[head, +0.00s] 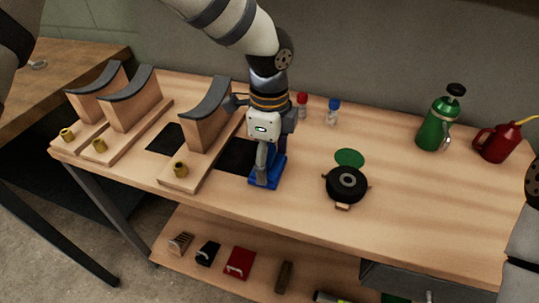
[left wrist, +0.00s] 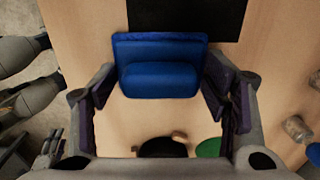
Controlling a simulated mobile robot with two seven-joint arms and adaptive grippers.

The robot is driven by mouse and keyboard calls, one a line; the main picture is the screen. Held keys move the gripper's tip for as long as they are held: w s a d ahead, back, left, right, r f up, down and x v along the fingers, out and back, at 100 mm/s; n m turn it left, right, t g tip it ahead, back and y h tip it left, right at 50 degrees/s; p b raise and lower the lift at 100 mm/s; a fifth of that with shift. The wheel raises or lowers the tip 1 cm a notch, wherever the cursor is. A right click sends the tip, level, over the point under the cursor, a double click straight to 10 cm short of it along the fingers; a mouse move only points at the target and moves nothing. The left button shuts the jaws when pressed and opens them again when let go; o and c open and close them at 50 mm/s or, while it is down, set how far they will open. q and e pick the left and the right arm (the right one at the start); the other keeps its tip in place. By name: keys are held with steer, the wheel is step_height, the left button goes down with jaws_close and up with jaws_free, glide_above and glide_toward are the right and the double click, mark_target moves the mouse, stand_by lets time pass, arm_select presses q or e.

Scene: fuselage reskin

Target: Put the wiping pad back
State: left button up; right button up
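The blue wiping pad (head: 267,172) sits on the workbench, at the right edge of a black square (head: 236,156). It also shows in the left wrist view (left wrist: 160,78), as a flat base with a rounded blue block on it. My left gripper (head: 264,160) points down over the pad. In the left wrist view its two fingers (left wrist: 160,88) stand wide apart, one beside each end of the pad, with narrow gaps showing. Whether they touch it lower down I cannot tell. My right arm shows at the right edge of the head view, but its gripper is out of sight.
Curved-top wooden stands (head: 206,118) are left of the gripper. A black round tool (head: 346,184) and a green disc (head: 349,158) lie right. Small red-capped and blue-capped bottles (head: 333,112), a green flask (head: 437,125) and a red can (head: 495,143) stand behind. The lower shelf (head: 210,270) holds several items.

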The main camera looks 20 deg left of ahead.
mark_target(269, 153)
arm_select(q)
steer(key=shift+o, duration=0.9)
step_height(269, 153, up, 12)
steer(key=shift+r, duration=0.2)
